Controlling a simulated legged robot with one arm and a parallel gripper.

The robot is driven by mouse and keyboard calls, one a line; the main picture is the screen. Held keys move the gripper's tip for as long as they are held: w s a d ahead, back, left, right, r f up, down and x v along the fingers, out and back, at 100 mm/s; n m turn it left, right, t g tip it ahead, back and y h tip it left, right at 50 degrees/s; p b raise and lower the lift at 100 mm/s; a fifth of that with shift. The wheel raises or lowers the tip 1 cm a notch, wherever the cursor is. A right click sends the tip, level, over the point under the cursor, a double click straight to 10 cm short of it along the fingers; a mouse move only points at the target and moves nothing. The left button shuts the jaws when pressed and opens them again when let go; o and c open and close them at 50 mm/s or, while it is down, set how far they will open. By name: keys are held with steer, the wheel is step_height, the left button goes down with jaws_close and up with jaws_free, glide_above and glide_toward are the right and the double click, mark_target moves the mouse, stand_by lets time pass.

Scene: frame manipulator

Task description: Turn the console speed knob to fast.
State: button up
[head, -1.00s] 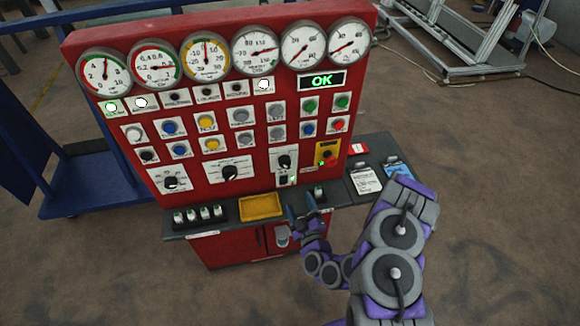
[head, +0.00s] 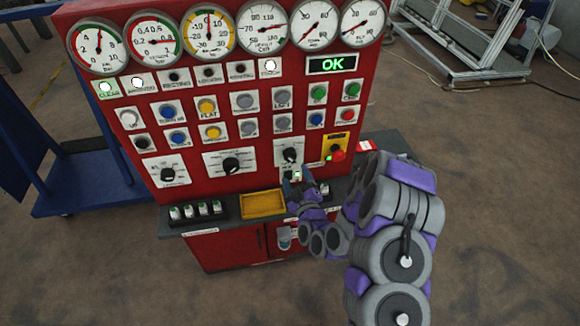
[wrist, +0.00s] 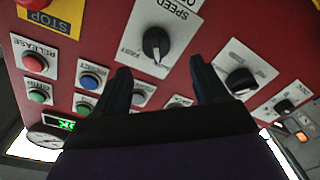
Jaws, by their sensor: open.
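The speed knob (wrist: 156,45) is a round black knob on a white plate marked SPEED, upside down in the wrist view. Its pale pointer mark points toward the bottom of that view, and a FAST label is beside it. In the head view the knob (head: 290,155) is on the lower right of the red console (head: 350,100). My gripper (wrist: 161,72) is open and empty, its two dark fingers spread below the knob in the wrist view, with no visible contact. In the head view my gripper (head: 292,187) is just below the knob plate.
A larger black selector (head: 231,165) lies left of the speed knob. A red stop button (head: 337,155) on a yellow plate lies right of it. A dark shelf with a yellow tray (head: 263,204) juts out below the panel. Buttons and gauges fill the upper panel.

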mark_target(292, 161)
steer(key=x, duration=0.7)
steer(key=shift+d+b, duration=0.35)
steer(key=shift+b, duration=0.05)
steer(key=shift+w+a, duration=0.4)
steer(key=shift+w, duration=0.15)
steer(key=shift+d, duration=0.15)
steer(key=shift+d, duration=0.1)
steer(key=c, duration=1)
